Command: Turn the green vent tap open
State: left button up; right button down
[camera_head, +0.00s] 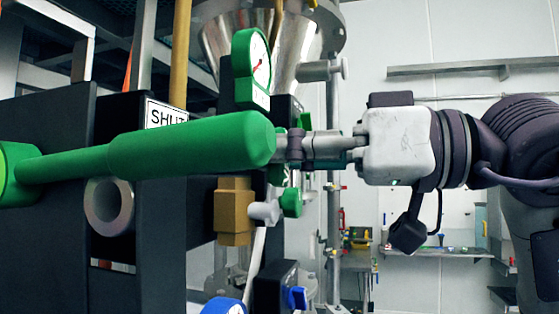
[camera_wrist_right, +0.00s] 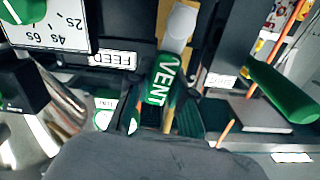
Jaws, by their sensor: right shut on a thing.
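The green vent tap (camera_wrist_right: 163,80) is in the middle of the right wrist view, a green lever with white VENT lettering and a pale grey end. My right gripper (camera_wrist_right: 160,118) is shut on it, with a dark finger on each side of its near part. In the head view my right gripper (camera_head: 290,150) reaches in from the right, its fingertips partly hidden behind a big green handle. I cannot clearly make out the vent tap there. My left gripper is not in view.
The big green handle (camera_head: 190,145) crosses the left foreground in front of a dark panel with a SHUT sign (camera_head: 165,114). A green-framed gauge (camera_head: 252,68) stands above my gripper. A brass block (camera_head: 233,210) and blue knob (camera_head: 297,298) are below. A FEED label (camera_wrist_right: 112,59) is beside the tap.

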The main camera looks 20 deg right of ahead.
jog(key=shift+s+a+f+n, duration=0.1)
jog(key=shift+s+a+n, duration=0.25)
jog(key=shift+n, duration=0.55)
jog(key=c, duration=1)
grip_release()
jog(key=shift+d, duration=0.1)
jog(key=shift+s+d, duration=0.1)
jog(key=v, duration=1.1)
jog(key=shift+s+d, duration=0.25)
jog(key=shift+d, duration=0.05)
